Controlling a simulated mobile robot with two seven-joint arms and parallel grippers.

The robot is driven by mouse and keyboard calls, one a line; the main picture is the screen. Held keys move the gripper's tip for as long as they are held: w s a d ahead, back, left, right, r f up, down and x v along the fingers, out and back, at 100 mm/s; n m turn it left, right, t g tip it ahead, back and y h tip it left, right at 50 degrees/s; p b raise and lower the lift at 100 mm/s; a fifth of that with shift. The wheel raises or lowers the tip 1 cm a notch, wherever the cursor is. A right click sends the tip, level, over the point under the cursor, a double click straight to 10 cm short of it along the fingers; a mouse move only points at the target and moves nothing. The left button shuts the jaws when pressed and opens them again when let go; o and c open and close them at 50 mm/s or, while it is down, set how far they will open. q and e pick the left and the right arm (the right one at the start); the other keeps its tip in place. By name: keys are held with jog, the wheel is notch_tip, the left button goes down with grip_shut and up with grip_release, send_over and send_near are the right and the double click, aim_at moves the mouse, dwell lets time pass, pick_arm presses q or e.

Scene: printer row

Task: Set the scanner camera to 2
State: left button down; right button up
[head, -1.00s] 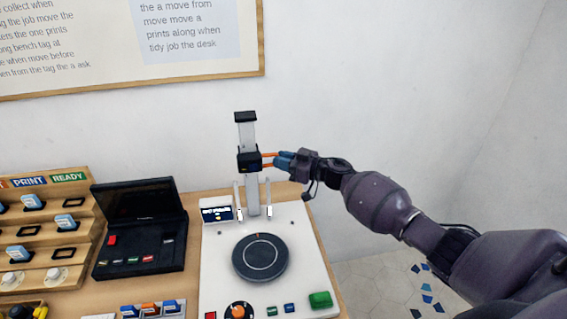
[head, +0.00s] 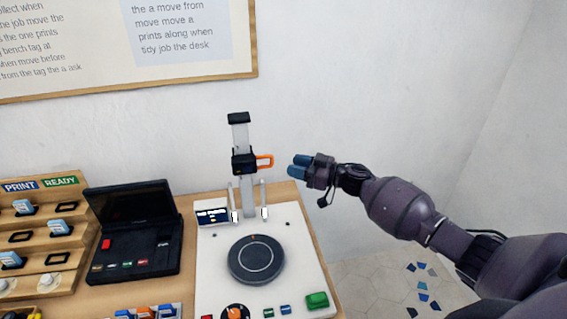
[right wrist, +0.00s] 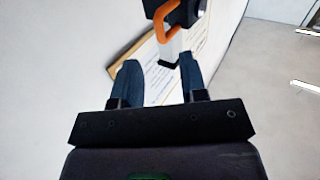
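The scanner (head: 210,270) is a white base with a dark round turntable (head: 256,259) and a grey upright post (head: 249,195) at its back. The black camera carriage (head: 243,162) sits on the post, below the black top cap, with an orange handle (head: 265,161) on its right side. My right gripper (head: 296,165) is open and empty, just right of the handle and apart from it. In the right wrist view the orange handle (right wrist: 163,22) lies beyond the open fingertips (right wrist: 158,66). Any height numbers on the post are too small to read. My left gripper is not in view.
A small display (head: 212,216) stands at the scanner's back left. A green button (head: 317,300) and an orange-marked dial (head: 235,312) are at its front. A black open case (head: 135,235) and a wooden rack (head: 40,235) stand left.

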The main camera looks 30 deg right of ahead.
jog(key=v, duration=0.4)
jog(key=shift+s+d, duration=0.15)
jog(key=shift+d, duration=0.05)
dwell(0.4)
jog(key=s+a+f+m+h, duration=0.2)
jog(key=s+a+f+h, duration=0.1)
jog(key=s, duration=0.4)
jog(key=s+a+f+m+h, duration=0.2)
jog(key=s+a+f+h, duration=0.1)
jog(key=s+f, duration=0.4)
jog(key=s+a+f+m+h, duration=0.2)
jog(key=s+f+h, duration=0.3)
jog(key=s, duration=0.3)
jog(key=shift+a+h, duration=0.3)
jog(key=shift+a, duration=0.25)
jog(key=shift+m+g+h, duration=0.3)
jog(key=shift+m+g, duration=0.5)
jog(key=s+f, duration=0.1)
jog(key=s, duration=0.1)
jog(key=s+f, duration=0.1)
jog(key=s, duration=0.1)
jog(key=s+f, duration=0.2)
jog(key=s, duration=0.1)
jog(key=shift+a, duration=0.15)
